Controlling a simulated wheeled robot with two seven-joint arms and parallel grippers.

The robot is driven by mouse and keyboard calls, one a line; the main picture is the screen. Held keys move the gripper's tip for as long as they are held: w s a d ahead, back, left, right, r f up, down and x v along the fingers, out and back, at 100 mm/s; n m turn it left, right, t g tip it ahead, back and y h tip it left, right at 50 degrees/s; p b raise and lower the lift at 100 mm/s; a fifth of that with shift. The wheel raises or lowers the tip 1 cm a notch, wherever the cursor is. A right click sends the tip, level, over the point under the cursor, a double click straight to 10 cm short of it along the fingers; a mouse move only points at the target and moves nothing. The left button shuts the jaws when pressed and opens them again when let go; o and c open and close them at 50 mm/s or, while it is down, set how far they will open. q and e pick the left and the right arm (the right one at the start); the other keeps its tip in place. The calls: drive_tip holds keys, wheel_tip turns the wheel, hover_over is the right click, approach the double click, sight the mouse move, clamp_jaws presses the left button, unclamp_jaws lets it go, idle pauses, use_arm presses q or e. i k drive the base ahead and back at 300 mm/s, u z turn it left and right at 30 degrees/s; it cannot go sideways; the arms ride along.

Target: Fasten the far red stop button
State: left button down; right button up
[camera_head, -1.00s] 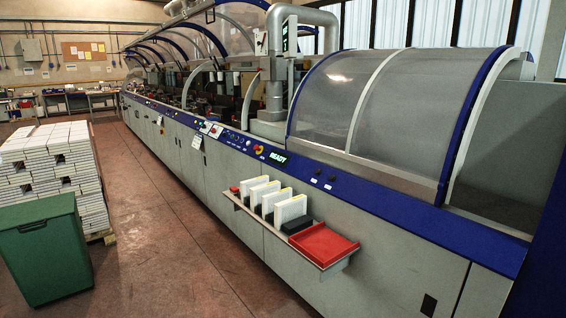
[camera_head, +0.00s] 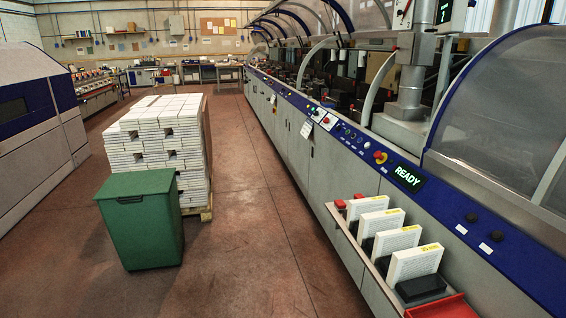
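A red stop button on a yellow base (camera_head: 380,156) sits on the blue control strip of the long machine, just left of the green READY display (camera_head: 410,178). Farther along the strip, a small red spot that looks like another stop button (camera_head: 319,111) shows beside a white panel. It is too small to make out its state. Neither of my grippers is in view.
A shelf (camera_head: 343,228) with several white book blocks and a red tray (camera_head: 442,308) juts from the machine's front. A green bin (camera_head: 140,222) and a pallet stack of white blocks (camera_head: 152,140) stand left. The brown floor aisle (camera_head: 255,200) between them is clear.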

sight(377, 154)
drive_tip(key=u, duration=0.2)
drive_tip(key=i, duration=1.95)
drive_tip(key=z, duration=1.1)
drive_tip(key=i, duration=1.45)
drive_tip(key=z, duration=1.05)
